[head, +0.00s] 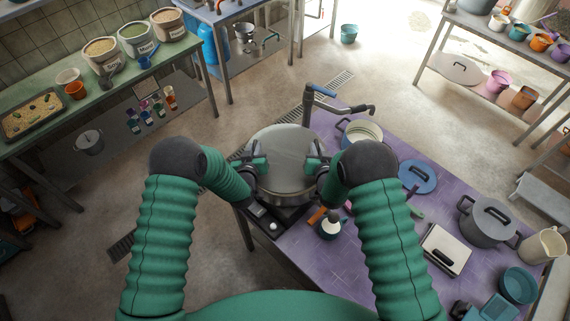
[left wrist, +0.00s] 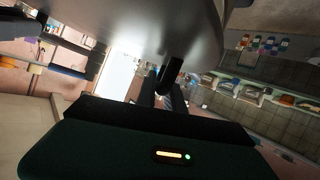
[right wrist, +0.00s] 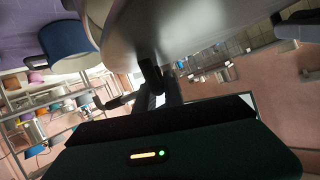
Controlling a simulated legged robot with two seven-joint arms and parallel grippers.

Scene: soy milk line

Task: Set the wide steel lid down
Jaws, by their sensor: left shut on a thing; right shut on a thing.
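The wide steel lid (head: 285,150) is a broad, round, grey disc in the middle of the head view, at the near left end of the purple table. Its steel surface also shows at the top of the left wrist view (left wrist: 150,25) and right wrist view (right wrist: 190,25). My left gripper (head: 258,160) is shut on its left side and my right gripper (head: 314,162) on its right side. A steel wall shows below the disc's near edge; I cannot tell whether the lid touches what is under it.
The purple table (head: 330,262) holds a cream-filled pot (head: 362,131), a blue lid (head: 417,176), a grey lidded pot (head: 487,220) and a white scale (head: 447,248). A tap (head: 340,104) stands just behind the steel lid. A small cup (head: 330,229) is near my right arm.

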